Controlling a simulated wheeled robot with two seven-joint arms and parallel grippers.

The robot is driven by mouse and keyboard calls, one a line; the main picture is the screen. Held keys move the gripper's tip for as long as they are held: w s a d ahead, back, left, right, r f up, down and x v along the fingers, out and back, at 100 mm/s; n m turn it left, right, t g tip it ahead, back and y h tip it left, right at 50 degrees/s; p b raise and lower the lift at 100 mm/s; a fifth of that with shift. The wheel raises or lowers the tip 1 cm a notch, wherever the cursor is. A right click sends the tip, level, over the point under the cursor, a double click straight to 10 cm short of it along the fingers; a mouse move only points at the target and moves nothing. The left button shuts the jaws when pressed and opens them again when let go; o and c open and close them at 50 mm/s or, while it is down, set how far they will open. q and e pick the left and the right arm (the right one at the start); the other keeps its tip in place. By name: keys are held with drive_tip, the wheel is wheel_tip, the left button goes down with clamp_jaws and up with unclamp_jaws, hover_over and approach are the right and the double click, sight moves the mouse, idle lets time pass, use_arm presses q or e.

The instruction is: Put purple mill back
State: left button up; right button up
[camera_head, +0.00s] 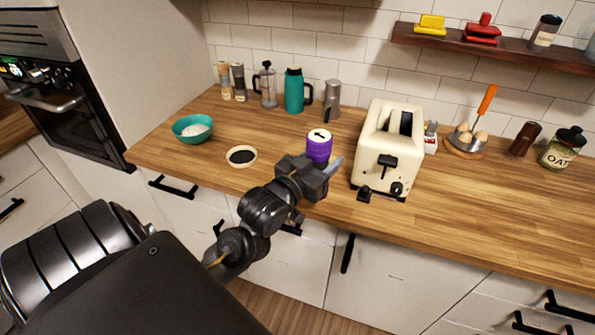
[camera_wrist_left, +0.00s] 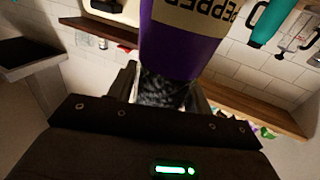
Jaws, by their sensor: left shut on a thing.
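The purple mill (camera_head: 319,148) has a white top with a dark mark. My left gripper (camera_head: 318,172) is shut on it above the front part of the wooden counter, left of the toaster. In the left wrist view the purple mill (camera_wrist_left: 182,55) stands between the fingers (camera_wrist_left: 163,90), with a pale label reading "PEPPER" and a dark clear lower part. Its base is hidden in the head view by my gripper, so I cannot tell whether it touches the counter. My right gripper is not in view.
A cream toaster (camera_head: 387,150) stands close on the right. Two mills (camera_head: 231,82), a French press (camera_head: 267,86), a teal bottle (camera_head: 294,90) and a moka pot (camera_head: 332,99) line the wall. A teal bowl (camera_head: 193,129) and dark-filled dish (camera_head: 241,157) sit left. Counter behind the mill is clear.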

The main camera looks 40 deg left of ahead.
use_arm(q)
drive_tip(key=a+r+y, duration=0.1)
drive_tip(key=a+r, duration=0.3)
drive_tip(key=a, duration=0.3)
drive_tip(key=w+a+f+n+p, duration=0.1)
drive_tip(key=w+a+f+p, duration=0.2)
drive_tip(key=w+a+f, duration=0.6)
wheel_tip(320, 180, down, 4)
drive_tip(key=shift+w+a+r+p, duration=0.2)
drive_tip(key=shift+w+p, duration=0.15)
drive_tip(key=shift+w, duration=0.8)
drive_tip(key=shift+f, duration=0.1)
drive_tip(key=shift+f, duration=0.5)
drive_tip(key=o, duration=1.4)
drive_tip(key=shift+f, duration=0.1)
